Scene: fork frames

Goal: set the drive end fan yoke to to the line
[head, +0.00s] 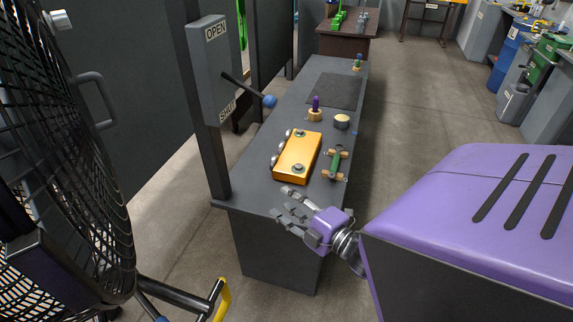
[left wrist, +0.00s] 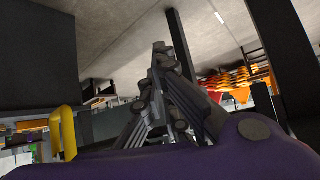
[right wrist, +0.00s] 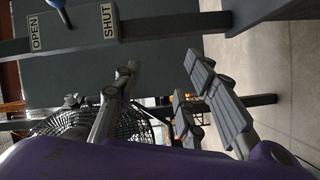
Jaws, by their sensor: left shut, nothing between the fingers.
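A large black fan (head: 85,190) with a wire cage fills the left of the head view. Below it is a dark tubular frame (head: 178,297) with a yellow end (head: 223,299), perhaps its yoke or stand. I cannot make out a line mark. The fan cage also shows in the right wrist view (right wrist: 130,127), behind the fingers. My right gripper (head: 290,205) is open and empty, over the near end of the bench, well right of the fan. My left gripper (left wrist: 160,55) is shut and empty in the left wrist view, with a yellow bar (left wrist: 63,132) to its left.
A post carries an OPEN/SHUT plate (head: 211,70) and a blue-knobbed lever (head: 268,101). The grey bench (head: 240,188) holds a yellow block (head: 297,158), a green-handled piece (head: 335,163) and round parts. Bare floor (head: 410,100) lies right of the bench.

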